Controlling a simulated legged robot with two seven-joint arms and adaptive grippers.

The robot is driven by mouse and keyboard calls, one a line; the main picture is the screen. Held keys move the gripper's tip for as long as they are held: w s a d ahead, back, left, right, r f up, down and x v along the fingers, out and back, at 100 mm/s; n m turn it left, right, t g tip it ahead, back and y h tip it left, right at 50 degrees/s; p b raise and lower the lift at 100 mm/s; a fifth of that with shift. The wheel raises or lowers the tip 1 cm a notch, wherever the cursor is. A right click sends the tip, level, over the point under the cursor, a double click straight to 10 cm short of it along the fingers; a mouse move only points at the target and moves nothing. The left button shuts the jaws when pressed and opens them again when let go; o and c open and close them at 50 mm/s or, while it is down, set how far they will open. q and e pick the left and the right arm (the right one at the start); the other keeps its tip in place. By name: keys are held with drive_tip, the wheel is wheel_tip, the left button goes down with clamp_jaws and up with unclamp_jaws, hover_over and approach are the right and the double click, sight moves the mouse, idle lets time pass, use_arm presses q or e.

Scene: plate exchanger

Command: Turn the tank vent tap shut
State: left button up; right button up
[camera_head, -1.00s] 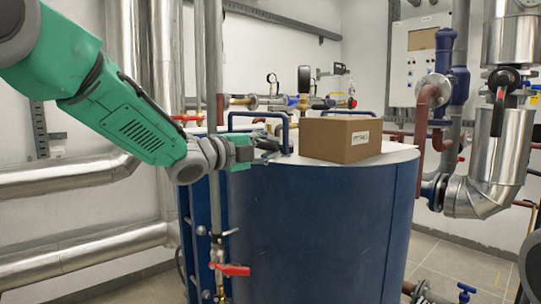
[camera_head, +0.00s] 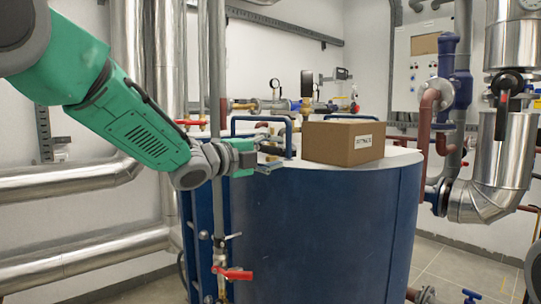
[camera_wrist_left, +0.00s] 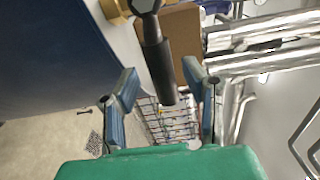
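A tap with a black lever and a brass body (camera_wrist_left: 112,10) fills the top middle of the left wrist view. Its black lever (camera_wrist_left: 160,65) points down the picture between my two fingers. My left gripper (camera_head: 268,158) is over the near left rim of the blue tank (camera_head: 310,225). In the left wrist view my left gripper (camera_wrist_left: 162,85) is open, with no visible contact on the lever. My right gripper is not in view.
A cardboard box (camera_head: 344,143) stands on the tank's lid, right of my left gripper. Blue handrails (camera_head: 262,119) rise from the lid near the fingers. A vertical pipe with a red-handled valve (camera_head: 233,274) runs in front of the tank, below my left wrist.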

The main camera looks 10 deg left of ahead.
use_arm(q)
drive_tip(key=v, duration=1.2)
drive_tip(key=shift+w+f, duration=0.15)
drive_tip(key=s+a+f+n+g+y, duration=0.1)
drive_tip(key=s+f+n+g+y, duration=0.3)
drive_tip(key=f, duration=0.9)
drive_tip(key=s+a+f+n+t+y, duration=0.15)
drive_tip(key=f+n, duration=0.45)
drive_tip(key=f, duration=0.6)
drive_tip(key=s+f+n+g+y, duration=0.25)
drive_tip(key=s+f+n, duration=0.2)
drive_tip(key=f, duration=0.85)
drive_tip(key=s+a+f+n+g+y, duration=0.1)
drive_tip(key=s+f+n+g, duration=0.2)
drive_tip(key=s+f, duration=0.3)
drive_tip(key=s+a+f+n+g+y, duration=0.1)
drive_tip(key=s+f+n, duration=0.3)
drive_tip(key=s, duration=1)
drive_tip(key=s+a+f+n+g+y, duration=0.1)
drive_tip(key=s+a+f+n+g, duration=0.2)
drive_tip(key=s+f, duration=0.5)
drive_tip(key=shift+s+n+g, duration=0.35)
drive_tip(key=shift+s+g, duration=0.45)
drive_tip(key=shift+s, duration=0.1)
